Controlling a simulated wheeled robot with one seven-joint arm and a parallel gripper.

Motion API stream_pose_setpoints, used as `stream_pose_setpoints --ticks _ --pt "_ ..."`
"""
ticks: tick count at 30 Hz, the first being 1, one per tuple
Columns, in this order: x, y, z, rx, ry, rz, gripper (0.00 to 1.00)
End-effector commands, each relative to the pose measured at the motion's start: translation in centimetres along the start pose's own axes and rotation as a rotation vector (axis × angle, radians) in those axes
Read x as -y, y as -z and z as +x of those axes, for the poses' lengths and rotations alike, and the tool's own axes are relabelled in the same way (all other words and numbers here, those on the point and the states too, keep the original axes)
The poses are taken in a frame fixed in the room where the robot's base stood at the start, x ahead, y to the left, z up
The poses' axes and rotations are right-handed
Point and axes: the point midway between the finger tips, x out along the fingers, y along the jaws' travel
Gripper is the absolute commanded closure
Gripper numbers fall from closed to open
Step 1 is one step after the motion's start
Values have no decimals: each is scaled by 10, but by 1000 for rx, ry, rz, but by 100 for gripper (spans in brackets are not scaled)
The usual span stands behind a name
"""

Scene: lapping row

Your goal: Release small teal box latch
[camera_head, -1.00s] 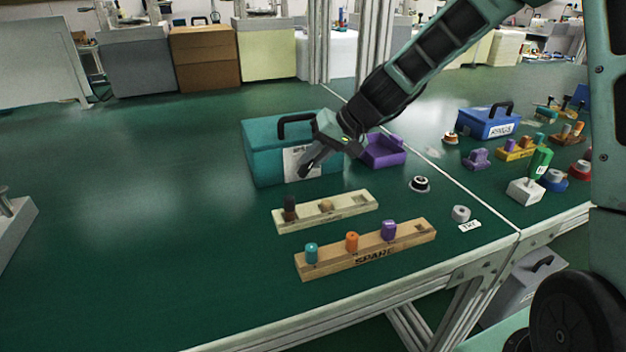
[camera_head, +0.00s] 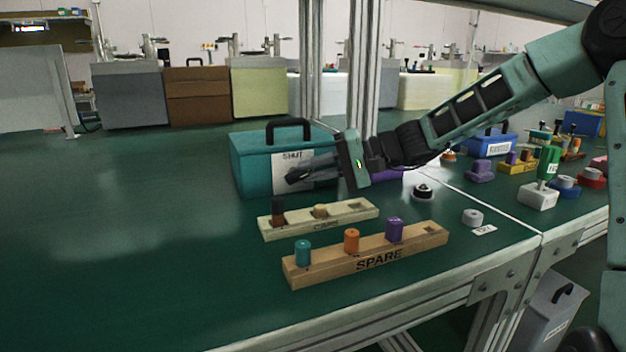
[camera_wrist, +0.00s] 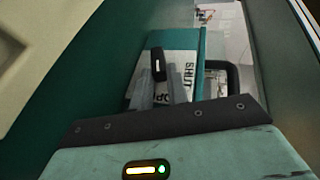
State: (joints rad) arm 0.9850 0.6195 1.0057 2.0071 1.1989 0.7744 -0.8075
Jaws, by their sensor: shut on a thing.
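The teal box (camera_head: 251,165) stands closed on the green bench, with a black handle on top. Its front has a white label reading SHUT, and the wrist view shows the label (camera_wrist: 182,67) with part of a second word, OP. A black latch (camera_wrist: 157,64) sits on this front, its long side roughly upright in the wrist view. My gripper (camera_head: 292,177) reaches in from the right at the box front. In the wrist view its grey fingers (camera_wrist: 159,84) are shut on the latch. The fingers partly cover the label.
A pale rack (camera_head: 348,219) and a wooden SPARE rack (camera_head: 430,237) with teal, orange and purple pegs stand in front of the box. A purple tray (camera_head: 389,175) is partly hidden behind my gripper. The bench left of the box is clear.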

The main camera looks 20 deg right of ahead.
Motion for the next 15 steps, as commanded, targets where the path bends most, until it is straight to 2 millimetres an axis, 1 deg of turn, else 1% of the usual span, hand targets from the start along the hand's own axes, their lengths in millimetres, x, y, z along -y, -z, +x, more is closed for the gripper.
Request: stream_pose_setpoints --ticks 1,15 --pt "-4 0 0 -2 15 8 100" --pt "-2 0 0 -1 57 24 100"
